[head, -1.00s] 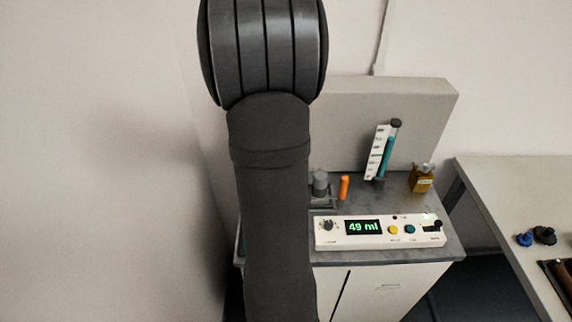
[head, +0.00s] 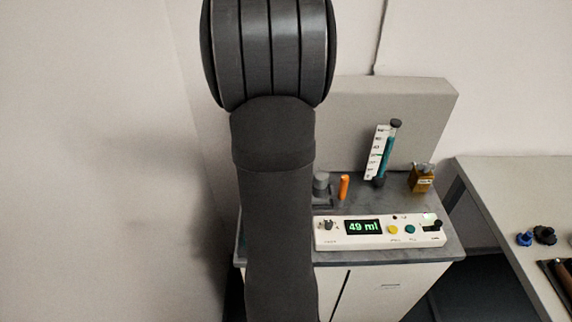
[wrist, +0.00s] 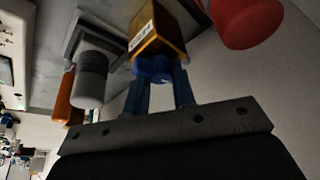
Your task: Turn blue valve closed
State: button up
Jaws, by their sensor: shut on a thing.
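In the wrist view, the blue valve (wrist: 153,68) is a small rounded blue knob below an amber block (wrist: 157,32) with a white label. My gripper (wrist: 157,80) has its two bluish fingers shut on the blue valve, one on each side. The fingers partly cover it, so its turn angle cannot be told. In the head view, my dark arm hides the gripper and the valve.
A grey cylinder (wrist: 91,80) and an orange cylinder (wrist: 64,97) stand left of the fingers. A red rounded object (wrist: 245,22) is at upper right. The head view shows a control panel (head: 325,240) reading 49 ml and a teal-filled tube (head: 387,158).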

jog(key=n+y, duration=0.1)
jog(key=n, duration=0.2)
jog(key=shift+d+n, duration=0.15)
jog(key=shift+n, duration=0.25)
jog(key=n+y, duration=0.2)
jog(key=n, duration=0.2)
jog(key=shift+d+t, duration=0.1)
jog(key=shift+t, duration=0.2)
jog(key=n+y, duration=0.1)
jog(key=n, duration=0.3)
jog(key=shift+d, duration=0.1)
jog(key=shift+n+g+y, duration=0.6)
jog(key=shift+n+y, duration=0.2)
jog(key=shift+n, duration=1)
jog(key=o, duration=1)
jog(key=v, duration=1.7)
jog(key=shift+w+d+r, duration=0.1)
jog(key=shift+w+r, duration=0.05)
jog(key=shift+r, duration=0.1)
jog(key=shift+f, duration=0.1)
